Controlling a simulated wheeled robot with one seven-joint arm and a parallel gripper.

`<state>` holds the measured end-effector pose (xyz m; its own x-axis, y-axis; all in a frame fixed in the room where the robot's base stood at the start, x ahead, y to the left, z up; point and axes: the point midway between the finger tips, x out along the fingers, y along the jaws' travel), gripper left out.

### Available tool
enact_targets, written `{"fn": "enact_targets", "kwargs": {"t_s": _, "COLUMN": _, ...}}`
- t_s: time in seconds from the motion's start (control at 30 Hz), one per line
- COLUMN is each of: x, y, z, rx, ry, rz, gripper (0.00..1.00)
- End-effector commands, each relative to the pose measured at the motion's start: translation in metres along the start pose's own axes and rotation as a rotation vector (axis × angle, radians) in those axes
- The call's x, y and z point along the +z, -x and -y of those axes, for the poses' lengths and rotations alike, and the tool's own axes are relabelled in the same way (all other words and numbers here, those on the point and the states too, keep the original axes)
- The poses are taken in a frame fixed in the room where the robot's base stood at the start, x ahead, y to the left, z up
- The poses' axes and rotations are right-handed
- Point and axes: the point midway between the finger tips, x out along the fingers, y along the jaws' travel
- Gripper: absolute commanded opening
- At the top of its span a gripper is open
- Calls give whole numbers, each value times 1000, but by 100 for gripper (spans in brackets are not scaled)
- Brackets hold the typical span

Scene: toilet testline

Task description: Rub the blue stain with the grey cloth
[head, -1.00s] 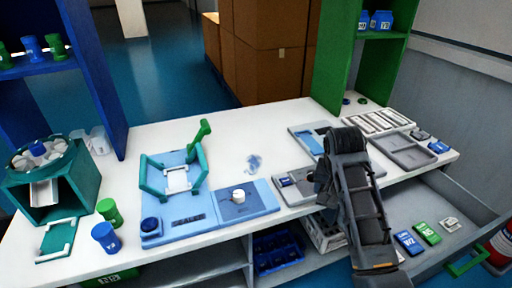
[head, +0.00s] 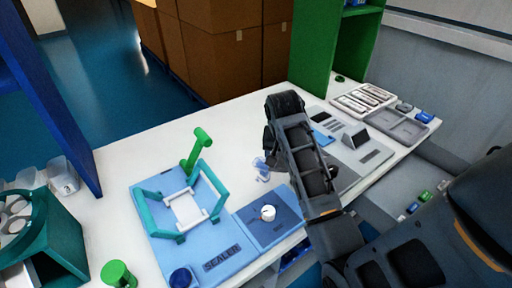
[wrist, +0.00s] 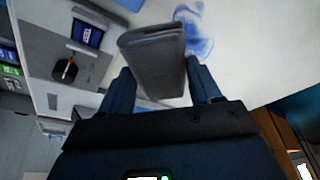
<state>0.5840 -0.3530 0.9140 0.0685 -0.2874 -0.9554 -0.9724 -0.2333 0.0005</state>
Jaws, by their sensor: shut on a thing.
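The grey cloth (wrist: 158,62) is a folded pad held between the two fingers of my gripper (wrist: 162,84) in the wrist view. The blue stain (wrist: 197,32) is a smeared patch on the white bench top, just beyond and to the right of the cloth in that view. Part of the stain may be hidden behind the cloth. I cannot tell whether the cloth touches the bench. In the head view the stain (head: 261,169) shows just left of my arm, which hides the cloth there.
The blue sealer (head: 222,254) with its green handle (head: 198,147) stands left of the stain. Grey trays (head: 398,127) lie to the right. A green post (head: 318,50) rises at the bench's back edge.

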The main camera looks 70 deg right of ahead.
Motion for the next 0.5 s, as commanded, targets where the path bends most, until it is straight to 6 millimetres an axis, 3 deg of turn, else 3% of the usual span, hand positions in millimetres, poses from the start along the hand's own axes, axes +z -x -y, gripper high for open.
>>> {"fn": "enact_targets", "kwargs": {"t_s": 0.23, "x": 3, "y": -8, "z": -1, "rx": 1, "ry": 0, "rz": 1, "gripper": 39}}
{"fn": "enact_targets", "kwargs": {"t_s": 0.5, "x": 11, "y": -33, "z": 0, "rx": 1, "ry": 0, "rz": 2, "gripper": 39}}
